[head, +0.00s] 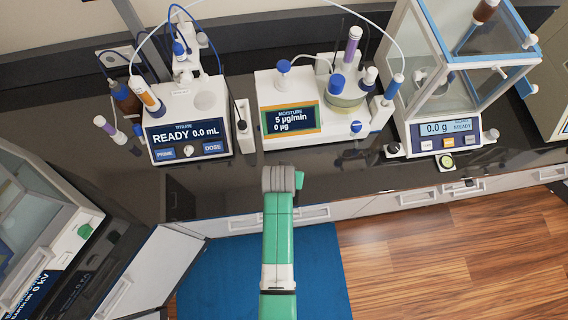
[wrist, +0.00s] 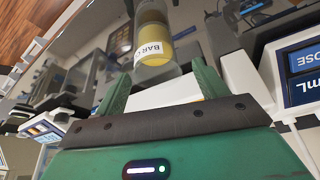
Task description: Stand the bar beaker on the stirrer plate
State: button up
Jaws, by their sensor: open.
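The bar beaker (wrist: 154,40) shows at the top middle of the wrist view. It is a clear vessel with yellow liquid and a white "BAR" label, and its top is cut off by the frame. My gripper (wrist: 160,72) is open, its two green fingers apart and pointing toward the beaker. The beaker shows beyond and between the fingertips; I cannot tell whether they touch it. I cannot make out the beaker or my fingers in the head view, where my arm covers the counter's front middle. I cannot clearly identify the stirrer plate.
A titrator (head: 187,120) reading "READY 0.0 mL" stands at the back left. A moisture unit (head: 325,105) is right of it, then a balance (head: 445,128) reading 0.0 g. A brown bottle (head: 125,100) stands left of the titrator. The dark counter (head: 340,172) has clear room in front.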

jog(key=v, duration=0.3)
jog(key=shift+a+r, duration=0.1)
jog(key=w+r+t, duration=0.3)
jog(key=w+r, duration=0.1)
jog(key=r, duration=0.9)
jog(key=w+r+t, duration=0.3)
jog(key=r+t, duration=0.1)
jog(key=r, duration=0.8)
jog(key=w+r+t, duration=0.3)
jog(key=w+r, duration=0.1)
jog(key=r, duration=0.9)
jog(key=s+r+t+p, duration=0.1)
jog(key=s+r+t, duration=0.2)
jog(key=r, duration=0.9)
jog(key=s+r+n+t+p, duration=0.1)
jog(key=s+r+t, duration=0.3)
jog(key=s+r, duration=0.4)
jog(key=s+r+t+y+p, duration=0.1)
jog(key=s+r+t, duration=0.2)
jog(key=r, duration=1.2)
jog(key=s, duration=0.3)
jog(key=shift+s+d+r+n, duration=0.3)
jog(key=shift+s+d+r, duration=0.05)
jog(key=shift+d, duration=0.05)
